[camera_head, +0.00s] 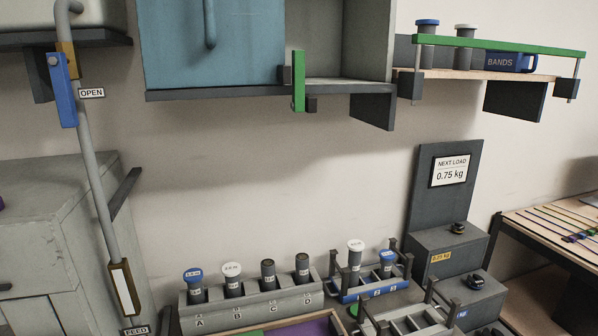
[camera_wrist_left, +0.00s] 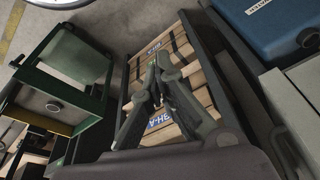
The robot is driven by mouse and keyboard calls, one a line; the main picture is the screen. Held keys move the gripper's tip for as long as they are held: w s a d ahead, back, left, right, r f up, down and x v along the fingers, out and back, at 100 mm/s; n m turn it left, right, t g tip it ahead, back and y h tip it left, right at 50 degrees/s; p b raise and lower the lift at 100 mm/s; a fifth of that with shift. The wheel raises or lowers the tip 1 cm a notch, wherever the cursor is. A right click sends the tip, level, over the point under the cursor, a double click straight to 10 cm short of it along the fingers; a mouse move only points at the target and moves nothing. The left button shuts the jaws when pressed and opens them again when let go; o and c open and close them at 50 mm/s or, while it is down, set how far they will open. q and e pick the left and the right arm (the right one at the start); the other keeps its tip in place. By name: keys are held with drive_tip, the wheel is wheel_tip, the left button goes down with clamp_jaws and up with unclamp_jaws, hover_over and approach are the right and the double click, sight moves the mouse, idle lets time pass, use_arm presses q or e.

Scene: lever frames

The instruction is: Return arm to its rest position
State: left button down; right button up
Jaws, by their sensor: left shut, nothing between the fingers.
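My left gripper (camera_wrist_left: 158,72) shows in the left wrist view, with its dark fingers together and nothing between them. I cannot tell whether the fingertips touch the wood. Neither gripper shows in the head view, and my right gripper is in no view.
The wrist view shows a green-framed unit (camera_wrist_left: 75,60) at left and a blue case (camera_wrist_left: 272,25) at right. The head view shows a grey pipe with a blue lever (camera_head: 62,90), a shelf (camera_head: 470,74), a lettered rack (camera_head: 250,309) and a load sign (camera_head: 450,170).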

use_arm(q)
drive_tip(key=s+a+f+g, duration=0.1)
drive_tip(key=s+f, duration=0.8)
drive_tip(key=f, duration=0.4)
drive_tip(key=s+a+f+b, duration=0.1)
drive_tip(key=s+a+f, duration=0.1)
drive_tip(key=s+f, duration=0.8)
wheel_tip(320, 180, down, 4)
drive_tip(key=shift+s+a+g+b, duration=0.2)
drive_tip(key=shift+g+b, duration=0.1)
drive_tip(key=shift+g, duration=0.1)
